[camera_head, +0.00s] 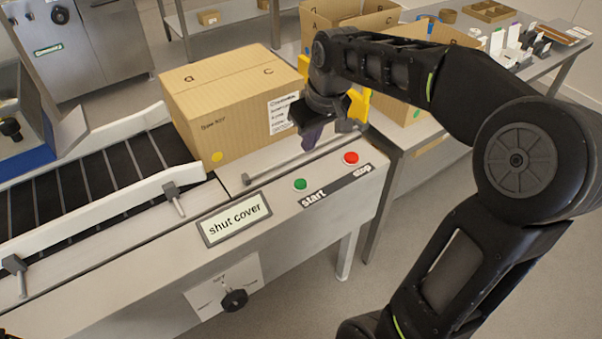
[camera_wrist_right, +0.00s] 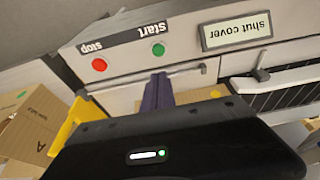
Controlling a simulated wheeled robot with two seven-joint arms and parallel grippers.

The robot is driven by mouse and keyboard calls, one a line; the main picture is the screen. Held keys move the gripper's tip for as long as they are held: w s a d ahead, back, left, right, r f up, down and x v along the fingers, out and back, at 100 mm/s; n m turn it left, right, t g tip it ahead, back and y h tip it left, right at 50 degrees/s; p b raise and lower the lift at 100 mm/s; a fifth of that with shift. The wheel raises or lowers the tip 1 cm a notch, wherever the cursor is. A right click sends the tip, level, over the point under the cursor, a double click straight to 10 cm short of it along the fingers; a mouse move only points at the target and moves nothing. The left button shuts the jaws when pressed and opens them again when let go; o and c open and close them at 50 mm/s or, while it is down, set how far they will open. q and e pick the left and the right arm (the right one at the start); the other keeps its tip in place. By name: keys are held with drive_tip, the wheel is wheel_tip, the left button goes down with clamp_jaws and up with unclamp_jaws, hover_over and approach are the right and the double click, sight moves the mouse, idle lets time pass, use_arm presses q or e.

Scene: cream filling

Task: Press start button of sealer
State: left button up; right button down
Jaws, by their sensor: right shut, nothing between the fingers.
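The sealer (camera_head: 283,231) is a grey machine with a green start button (camera_head: 300,184) and a red stop button (camera_head: 351,158) on its top edge. Both also show in the right wrist view, the green one (camera_wrist_right: 158,50) near the middle and the red one (camera_wrist_right: 99,65) to its left. My right gripper (camera_head: 312,140) is shut and empty, pointing down above the machine, behind the two buttons and apart from them. Its dark fingers (camera_wrist_right: 158,92) show below the green button in the wrist view. My left gripper is not in view.
A closed cardboard box (camera_head: 235,105) stands on the sealer left of my right gripper, by the roller conveyor (camera_head: 95,180). A "shut cover" display (camera_head: 234,219) and a knob (camera_head: 234,300) are on the machine's front. Open boxes (camera_head: 345,15) stand behind my right arm.

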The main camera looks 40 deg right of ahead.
sight(300, 182)
drive_tip(key=x, duration=0.4)
drive_tip(key=s+x, duration=0.1)
drive_tip(key=x, duration=0.8)
drive_tip(key=shift+f, duration=0.55)
